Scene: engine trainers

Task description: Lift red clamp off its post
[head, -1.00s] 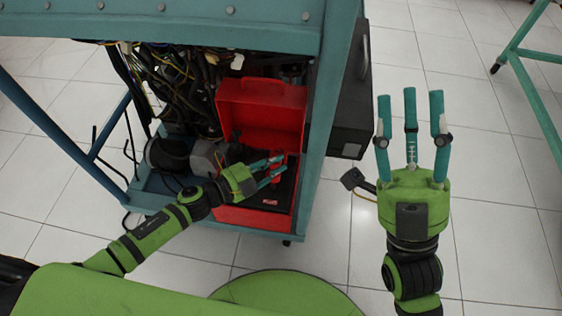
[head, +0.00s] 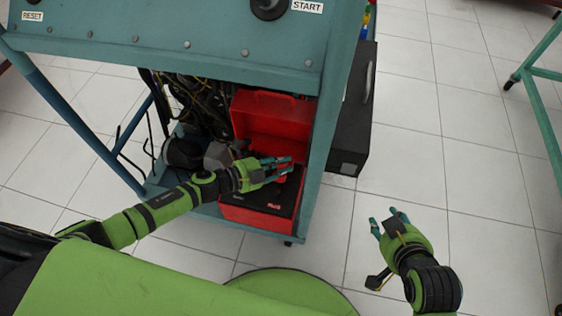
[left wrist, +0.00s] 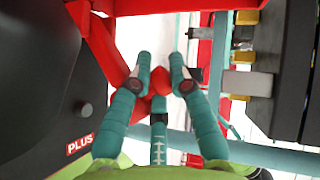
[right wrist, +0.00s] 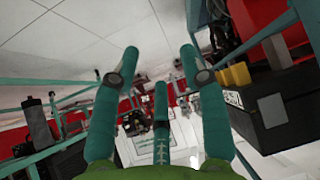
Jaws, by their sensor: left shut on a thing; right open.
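The red clamp (head: 281,170) is between the teal fingers of my left gripper (head: 280,167), above the black battery top (head: 262,198) in the open red box. In the left wrist view the red clamp (left wrist: 160,82) sits between the fingertips, partly covered by them. A small round post (left wrist: 85,110) stands on the black top near a "PLUS" label (left wrist: 80,144), and the clamp appears apart from it there. My right gripper (head: 388,222) is open and empty over the floor, to the right of the cart.
The red box lid (head: 270,118) stands open behind the battery. The teal cart's post (head: 328,130) and upper panel (head: 170,45) frame the opening. Dark cables (head: 195,100) hang left of the box. A black case (head: 352,130) is on the right.

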